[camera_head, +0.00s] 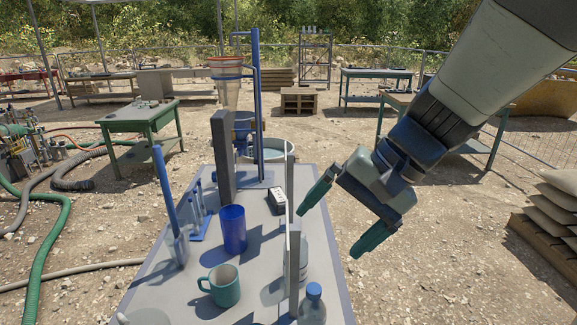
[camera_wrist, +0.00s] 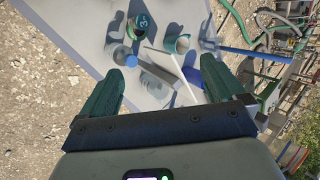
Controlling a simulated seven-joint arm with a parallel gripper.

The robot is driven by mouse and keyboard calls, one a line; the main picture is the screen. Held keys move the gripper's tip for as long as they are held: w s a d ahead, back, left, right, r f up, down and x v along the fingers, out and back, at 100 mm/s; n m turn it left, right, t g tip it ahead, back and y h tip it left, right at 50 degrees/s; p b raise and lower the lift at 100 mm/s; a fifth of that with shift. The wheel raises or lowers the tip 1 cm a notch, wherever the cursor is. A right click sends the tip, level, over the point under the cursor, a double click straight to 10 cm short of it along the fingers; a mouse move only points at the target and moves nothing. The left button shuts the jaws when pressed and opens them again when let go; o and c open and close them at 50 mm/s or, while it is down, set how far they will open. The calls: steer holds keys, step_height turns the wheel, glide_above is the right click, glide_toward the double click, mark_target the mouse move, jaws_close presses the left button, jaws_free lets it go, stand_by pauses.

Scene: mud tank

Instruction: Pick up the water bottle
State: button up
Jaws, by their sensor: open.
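A clear bottle with a blue cap (camera_head: 312,303) stands at the near right of the grey table, cut by the lower picture edge. A second pale, clear bottle (camera_head: 304,258) stands farther back, partly hidden by an upright grey post. I cannot tell for certain which is the water bottle. My gripper (camera_head: 328,234) is open and empty, above and right of the table's right edge. Its two green fingers also frame the wrist view (camera_wrist: 166,58).
A thin upright panel and post (camera_head: 291,225) rise beside the bottles. A green mug (camera_head: 225,287) and blue cup (camera_head: 233,230) stand to the left. A taller grey post (camera_head: 221,155) and blue stand (camera_head: 256,85) are farther back. Open ground lies right of the table.

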steer(key=w+d+f+m+y, duration=0.25)
steer(key=f+m+y, duration=0.45)
steer(key=f, duration=0.7)
steer(key=m+t+y, duration=0.1)
steer(key=m+t, duration=0.8)
steer(key=m, duration=0.4)
glide_toward(304, 311)
steer(key=w+f, duration=0.1)
steer(key=w+d+f, duration=0.1)
steer(key=f, duration=0.1)
steer(key=shift+w+f, duration=0.1)
steer(key=shift+w, duration=0.1)
steer(key=shift+m, duration=0.4)
steer(key=x, duration=1)
steer(key=shift+w+a+f, duration=0.1)
steer(key=shift+a+f, duration=0.2)
steer(key=shift+a, duration=0.05)
steer(key=c, duration=1.5)
steer(key=shift+r, duration=0.1)
